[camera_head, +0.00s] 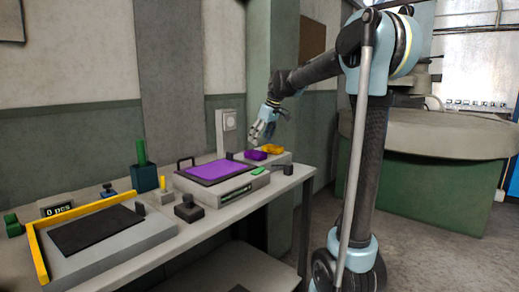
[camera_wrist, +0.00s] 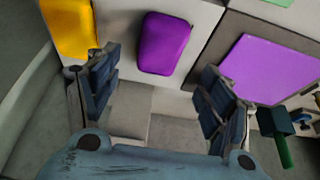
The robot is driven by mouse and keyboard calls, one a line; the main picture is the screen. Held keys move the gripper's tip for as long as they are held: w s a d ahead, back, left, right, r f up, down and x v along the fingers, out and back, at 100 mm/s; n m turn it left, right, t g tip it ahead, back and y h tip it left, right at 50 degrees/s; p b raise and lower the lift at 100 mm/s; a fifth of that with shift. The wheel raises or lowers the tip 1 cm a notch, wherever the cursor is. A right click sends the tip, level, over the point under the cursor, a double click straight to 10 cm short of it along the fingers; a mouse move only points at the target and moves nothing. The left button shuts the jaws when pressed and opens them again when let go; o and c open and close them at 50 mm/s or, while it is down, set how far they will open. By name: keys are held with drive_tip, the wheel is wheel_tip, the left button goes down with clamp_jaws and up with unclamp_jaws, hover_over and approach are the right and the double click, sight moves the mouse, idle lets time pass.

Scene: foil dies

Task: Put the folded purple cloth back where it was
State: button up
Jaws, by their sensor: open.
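The folded purple cloth (camera_head: 255,155) lies on a pale surface at the far end of the bench; it also shows in the wrist view (camera_wrist: 165,43), at top centre, as a rounded block. My gripper (camera_head: 259,138) is just above that end of the bench. In the wrist view my gripper (camera_wrist: 157,82) has its two fingers wide apart, with nothing between them. The purple cloth lies just beyond the gap between the fingers, apart from them.
A folded yellow cloth (camera_head: 271,149) lies beside the purple one. A flat purple sheet (camera_head: 216,171) lies on the grey machine to the left. A dark green cup (camera_head: 145,178) stands farther left, near a yellow-edged tray (camera_head: 40,258). A grey box (camera_head: 227,128) stands behind.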

drive_tip(key=v, duration=0.5)
drive_tip(key=s+d+f+m+h, duration=0.1)
drive_tip(key=s+d+f+m, duration=0.1)
drive_tip(key=s+d+f, duration=0.35)
drive_tip(key=s+d+f+m, duration=0.1)
drive_tip(key=s+d+f, duration=0.15)
drive_tip(key=s, duration=0.55)
drive_tip(key=s+d+f+m+h, duration=0.1)
drive_tip(key=s+d+f+m, duration=0.1)
drive_tip(key=s+d+f, duration=0.3)
drive_tip(key=s+d+f+m, duration=0.2)
drive_tip(key=s+d+f, duration=0.1)
drive_tip(key=s+f, duration=0.5)
drive_tip(key=s+d+f+m+h, duration=0.1)
drive_tip(key=s+d+f+m, duration=0.2)
drive_tip(key=s+f, duration=0.6)
drive_tip(key=shift+s+d+f+h, duration=0.2)
drive_tip(key=shift+s+d+h, duration=0.1)
drive_tip(key=shift+s+d, duration=0.65)
drive_tip(key=shift+s+a, duration=0.15)
